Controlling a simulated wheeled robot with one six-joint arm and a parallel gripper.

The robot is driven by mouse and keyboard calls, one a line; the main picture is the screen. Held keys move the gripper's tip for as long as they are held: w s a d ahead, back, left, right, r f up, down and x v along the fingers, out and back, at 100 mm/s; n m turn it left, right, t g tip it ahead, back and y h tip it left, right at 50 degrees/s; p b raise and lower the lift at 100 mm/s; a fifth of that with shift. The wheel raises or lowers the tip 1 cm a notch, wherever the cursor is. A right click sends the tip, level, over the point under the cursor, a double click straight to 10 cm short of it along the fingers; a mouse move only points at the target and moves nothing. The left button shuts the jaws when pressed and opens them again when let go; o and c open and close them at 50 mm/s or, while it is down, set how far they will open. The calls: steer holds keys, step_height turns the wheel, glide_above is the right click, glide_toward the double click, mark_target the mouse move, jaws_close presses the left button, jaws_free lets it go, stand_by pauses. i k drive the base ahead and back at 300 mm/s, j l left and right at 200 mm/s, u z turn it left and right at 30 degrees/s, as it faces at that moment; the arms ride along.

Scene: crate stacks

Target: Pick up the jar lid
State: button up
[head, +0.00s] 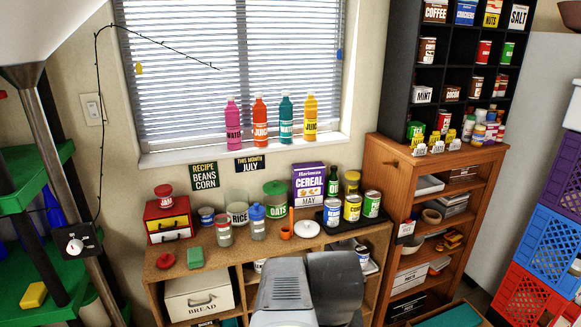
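Two loose lid-like discs lie on the wooden counter (215,262); I cannot tell which is the jar lid. A white round disc (307,229) with a small knob lies right of an orange cup. A red round disc (166,261) lies at the counter's left front. My grey arm rises at bottom centre, covering part of the counter front. My gripper's fingers do not show.
An orange cup (286,233) stands beside the white disc. A cereal box (308,185) and cans on a dark tray (345,229) stand to the right. A green sponge (195,257) lies near the red disc. Bottles stand on the windowsill (225,152) above.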

mark_target(304, 228)
steer(key=i+l+u, duration=0.2)
steer(key=i, duration=0.25)
steer(key=i+l+u, duration=0.15)
steer(key=i, duration=0.3)
steer(key=i+l+u, duration=0.2)
steer(key=i+l, duration=0.2)
